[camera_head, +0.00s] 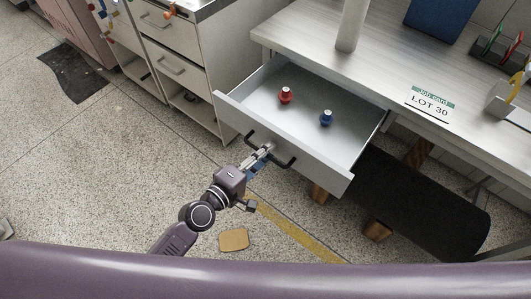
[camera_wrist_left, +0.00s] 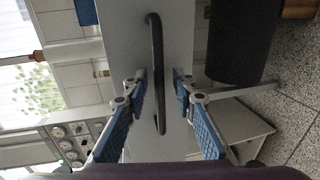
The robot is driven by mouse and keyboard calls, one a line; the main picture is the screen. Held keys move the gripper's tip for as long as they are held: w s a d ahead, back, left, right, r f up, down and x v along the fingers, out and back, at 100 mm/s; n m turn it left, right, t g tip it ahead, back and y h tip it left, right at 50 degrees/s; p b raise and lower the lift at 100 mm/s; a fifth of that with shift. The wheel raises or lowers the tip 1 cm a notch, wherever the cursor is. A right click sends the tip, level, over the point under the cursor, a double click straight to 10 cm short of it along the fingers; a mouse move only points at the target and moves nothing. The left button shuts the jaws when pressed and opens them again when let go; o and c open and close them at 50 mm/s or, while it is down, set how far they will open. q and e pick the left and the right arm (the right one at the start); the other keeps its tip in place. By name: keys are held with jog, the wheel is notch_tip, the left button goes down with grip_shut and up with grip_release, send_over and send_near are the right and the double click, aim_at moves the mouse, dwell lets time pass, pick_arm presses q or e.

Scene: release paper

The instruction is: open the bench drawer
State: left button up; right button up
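The bench drawer (camera_head: 338,172) stands pulled out from under the bench, showing its grey inside. A red knobbed piece (camera_head: 286,95) and a blue one (camera_head: 326,118) stand in it. Its dark bar handle (camera_head: 286,161) is on the front panel; it runs upright in the left wrist view (camera_wrist_left: 158,50). My left gripper (camera_head: 264,153) is at the handle. In the left wrist view my left gripper (camera_wrist_left: 160,85) has its blue-padded fingers apart, one on each side of the handle, with visible gaps to it. My right gripper is out of view.
The bench top (camera_head: 390,75) carries a white post (camera_head: 352,25) and a LOT 30 card (camera_head: 428,103). A dark padded seat (camera_head: 410,200) is right of the drawer. A drawer cabinet (camera_head: 185,70) stands left. A tan block (camera_head: 233,240) lies on otherwise open floor.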

pick_arm(q)
jog(key=v, duration=1.2)
dwell(0.4)
jog(key=a+f+m+g+y, duration=0.15)
jog(key=a+f, duration=0.25)
jog(key=f, duration=0.5)
jog(key=a+f+m+y, duration=0.3)
jog(key=a+f, duration=0.1)
jog(key=f, duration=0.5)
jog(key=s+a+f+m+g+y, duration=0.1)
jog(key=s+a+f+m+g, duration=0.2)
jog(key=f, duration=0.5)
jog(key=s+a+f+g+y, duration=0.1)
jog(key=s+a+f+y, duration=0.15)
jog(key=s+f, duration=0.4)
jog(key=s+f+m+g, duration=0.3)
jog(key=s+f, duration=0.4)
jog(key=s, duration=0.4)
jog(key=s+a+f+m+g+y, duration=0.1)
jog(key=s+f+m+g, duration=0.2)
jog(key=s+f, duration=0.4)
jog(key=s, duration=0.4)
jog(key=shift+s+f, duration=0.3)
jog(key=shift+f, duration=0.05)
